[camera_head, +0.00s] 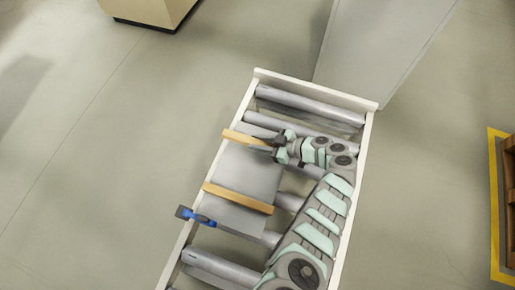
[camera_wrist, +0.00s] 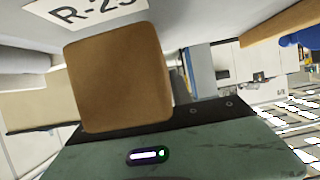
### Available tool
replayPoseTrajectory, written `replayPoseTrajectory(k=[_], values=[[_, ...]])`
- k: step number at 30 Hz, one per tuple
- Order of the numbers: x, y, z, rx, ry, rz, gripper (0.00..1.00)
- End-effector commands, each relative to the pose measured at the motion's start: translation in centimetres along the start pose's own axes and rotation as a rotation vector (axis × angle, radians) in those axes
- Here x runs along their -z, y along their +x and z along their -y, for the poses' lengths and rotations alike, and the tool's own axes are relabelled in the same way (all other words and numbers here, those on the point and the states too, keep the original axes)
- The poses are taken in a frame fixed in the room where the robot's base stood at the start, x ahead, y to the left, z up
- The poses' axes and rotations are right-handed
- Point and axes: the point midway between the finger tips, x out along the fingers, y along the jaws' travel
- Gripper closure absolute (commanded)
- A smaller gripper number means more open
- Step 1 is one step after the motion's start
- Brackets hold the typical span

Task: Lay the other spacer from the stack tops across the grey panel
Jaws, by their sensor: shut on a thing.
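The grey panel (camera_head: 245,172) lies on the roller conveyor. One wooden spacer (camera_head: 238,198) lies across the panel's nearer part; a wooden piece at the top right of the wrist view (camera_wrist: 278,22) appears to be this one. My gripper (camera_head: 277,145) is at the panel's far right edge, shut on the other spacer (camera_head: 245,138). That spacer extends left from the jaws across the panel's far end, roughly parallel to the first. Its square end (camera_wrist: 118,85) fills the left of the wrist view. I cannot tell whether it touches the panel.
A blue-handled tool (camera_head: 195,215) sits at the conveyor's left rail, close to the nearer spacer. A white label (camera_wrist: 90,10) with black lettering shows beyond the held spacer. A tall grey cabinet (camera_head: 375,45) stands behind the conveyor. Floor on the left is clear.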

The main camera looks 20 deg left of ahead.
Motion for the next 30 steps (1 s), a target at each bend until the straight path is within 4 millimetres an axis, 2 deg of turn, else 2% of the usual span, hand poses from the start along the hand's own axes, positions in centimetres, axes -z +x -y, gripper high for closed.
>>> replayPoseTrajectory(k=[7,17,18,25,30], values=[[-3.3,1.5,0.1,0.003,0.004,0.000,1.00],[-3.5,1.5,0.0,-0.001,0.000,0.001,1.00],[-3.5,1.5,0.0,-0.001,0.000,0.001,0.70],[-3.5,1.5,0.0,0.000,0.001,0.001,0.51],[-3.5,1.5,0.0,0.000,0.001,0.001,0.51]])
